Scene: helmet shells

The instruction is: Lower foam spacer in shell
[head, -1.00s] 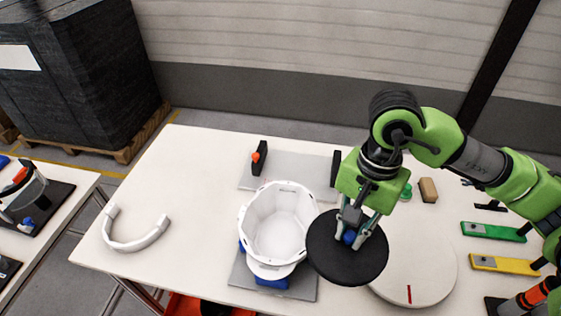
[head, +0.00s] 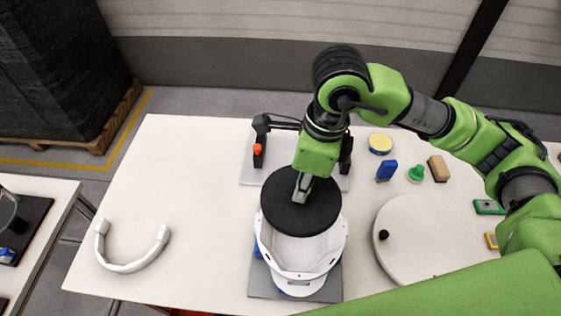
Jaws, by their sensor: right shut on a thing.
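The white helmet shell (head: 300,262) sits open side up on a grey fixture plate (head: 328,291) with blue supports. The foam spacer, a dark round disc (head: 278,213), is over the far part of the shell and hides much of its opening. I cannot tell whether the disc touches the rim. My right gripper (head: 300,196) is shut on the foam spacer from above; its fingertips are partly hidden. My left gripper is not in view.
A white curved band (head: 131,266) lies at the left of the table. A white round turntable (head: 425,240) is on the right. Behind it are a blue block (head: 386,171), a green knob (head: 416,174) and a tan block (head: 438,168). A clamp fixture with an orange tip (head: 257,150) stands behind the shell.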

